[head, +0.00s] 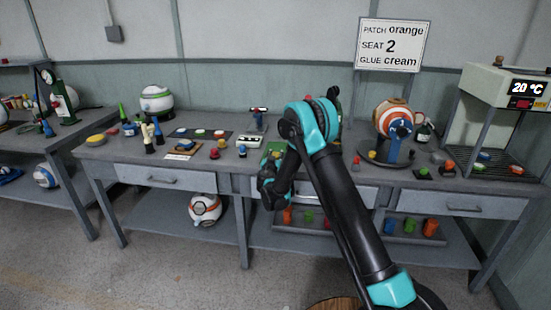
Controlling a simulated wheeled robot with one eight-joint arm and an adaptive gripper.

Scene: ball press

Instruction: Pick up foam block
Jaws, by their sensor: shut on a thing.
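My arm reaches up from the lower right and bends down at the middle of the bench. My gripper (268,190) is dark and small in the head view, in front of the bench's front edge and drawers. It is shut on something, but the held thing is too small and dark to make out. I cannot pick out a foam block for certain anywhere in view. My arm hides part of the bench top and the shelf behind it.
The grey bench (215,172) carries several small coloured parts. An orange-and-white ball (391,114) sits in a stand at right, near a press-like machine (505,100). A sign (393,45) reads patch orange, seat 2, glue cream. Another ball (205,210) lies on the lower shelf.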

